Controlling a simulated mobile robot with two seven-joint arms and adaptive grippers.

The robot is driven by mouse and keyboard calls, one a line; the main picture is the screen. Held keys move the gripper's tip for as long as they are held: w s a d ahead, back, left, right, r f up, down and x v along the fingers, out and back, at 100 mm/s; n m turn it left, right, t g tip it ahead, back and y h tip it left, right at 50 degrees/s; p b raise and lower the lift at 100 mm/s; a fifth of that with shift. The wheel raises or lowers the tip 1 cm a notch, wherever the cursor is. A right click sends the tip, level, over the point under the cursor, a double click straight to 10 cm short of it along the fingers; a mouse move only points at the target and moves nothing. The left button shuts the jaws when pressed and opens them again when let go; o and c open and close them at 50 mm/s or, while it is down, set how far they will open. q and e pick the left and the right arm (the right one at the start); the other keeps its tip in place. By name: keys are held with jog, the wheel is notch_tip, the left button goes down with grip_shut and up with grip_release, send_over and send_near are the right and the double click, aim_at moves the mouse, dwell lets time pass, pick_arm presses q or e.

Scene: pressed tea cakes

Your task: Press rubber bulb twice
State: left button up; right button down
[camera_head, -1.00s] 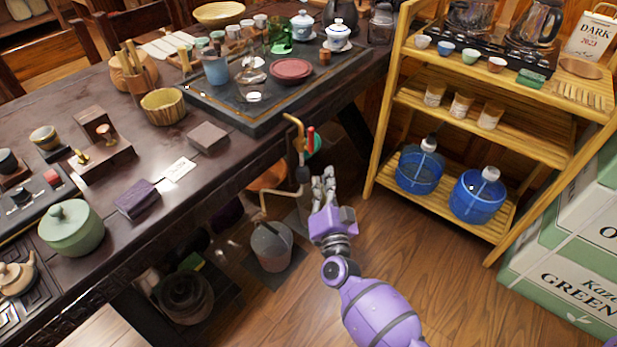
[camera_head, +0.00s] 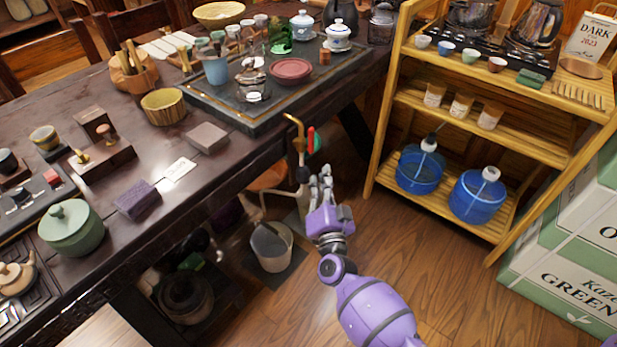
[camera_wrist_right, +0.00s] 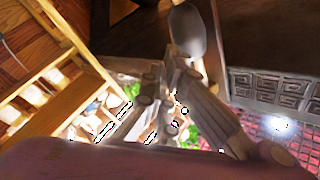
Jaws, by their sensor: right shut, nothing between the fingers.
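A small dark bulb (camera_head: 302,174) hangs below a brass-coloured pipe (camera_head: 293,121) at the table's front edge. In the right wrist view a rounded grey bulb-like shape (camera_wrist_right: 187,30) is just beyond the fingertips; I take it for the same bulb. My right gripper (camera_head: 321,174) is shut and empty, with its fingertips close beside the bulb on its right. I cannot tell whether they touch it. In the right wrist view its fingers (camera_wrist_right: 174,68) are together. My left gripper is not in view.
A grey bucket (camera_head: 272,262) stands on the floor below. A dark table (camera_head: 215,172) bearing tea ware lies to the left. A wooden shelf (camera_head: 462,221) with blue water jugs stands to the right. Bare wooden floor (camera_head: 440,265) lies between them.

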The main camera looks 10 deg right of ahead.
jog(key=shift+w+a, duration=0.45)
jog(key=shift+w, duration=0.1)
dwell(1.1)
jog(key=shift+s, duration=0.1)
jog(key=shift+s+d, duration=0.7)
jog(key=shift+s, duration=0.1)
jog(key=s+d+p, duration=0.1)
jog(key=s, duration=0.1)
jog(key=s+d+p, duration=0.1)
jog(key=s+d, duration=0.1)
dwell(0.5)
dwell(0.6)
